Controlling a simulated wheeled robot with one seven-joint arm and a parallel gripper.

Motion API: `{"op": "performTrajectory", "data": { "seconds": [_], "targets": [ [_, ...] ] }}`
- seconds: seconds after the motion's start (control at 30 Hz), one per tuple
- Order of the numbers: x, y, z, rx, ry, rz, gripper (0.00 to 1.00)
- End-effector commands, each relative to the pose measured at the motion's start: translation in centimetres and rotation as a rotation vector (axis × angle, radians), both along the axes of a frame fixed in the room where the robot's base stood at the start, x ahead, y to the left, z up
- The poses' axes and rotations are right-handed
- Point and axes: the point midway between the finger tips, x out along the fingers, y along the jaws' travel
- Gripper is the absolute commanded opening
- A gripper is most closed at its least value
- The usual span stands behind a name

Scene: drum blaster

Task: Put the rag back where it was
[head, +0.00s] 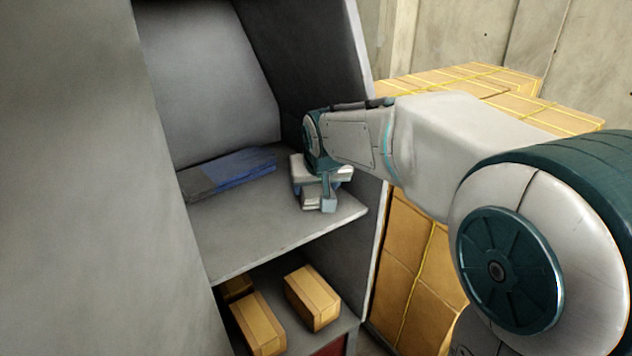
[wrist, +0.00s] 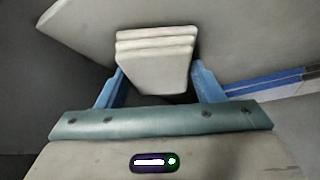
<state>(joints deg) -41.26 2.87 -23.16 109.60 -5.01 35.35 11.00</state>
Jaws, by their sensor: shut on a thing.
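The rag, a pale grey-white folded stack of layers, is between my gripper's blue fingers in the wrist view (wrist: 155,62). In the head view the rag (head: 311,194) shows only in part, behind a finger. My gripper (head: 320,193) is shut on it, inside the open cabinet over the right front part of the upper shelf (head: 265,222). I cannot tell whether the rag touches the shelf. In the wrist view the fingers of my gripper (wrist: 158,70) flank the rag on both sides.
A folded blue and grey cloth (head: 230,173) lies on the same shelf, left of my gripper. The cabinet's right wall (head: 345,60) is close to my arm. Small cardboard boxes (head: 312,298) sit on the shelf below. Stacked cartons (head: 412,270) stand right of the cabinet.

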Motion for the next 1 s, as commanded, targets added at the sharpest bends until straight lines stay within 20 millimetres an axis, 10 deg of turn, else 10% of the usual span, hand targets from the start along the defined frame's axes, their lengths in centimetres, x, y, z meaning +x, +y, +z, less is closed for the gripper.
{"op": "performTrajectory", "data": {
  "seconds": [0.3,0.33,0.4,1.0],
  "targets": [
    [0.0,0.0,-0.5,0.0,0.0,0.0,0.4],
    [0.0,0.0,-0.4,0.0,0.0,0.0,0.66],
    [0.0,0.0,-0.3,0.0,0.0,0.0,0.83],
    [-2.0,-0.4,3.2,0.004,-0.005,0.002,0.83]
  ]
}}
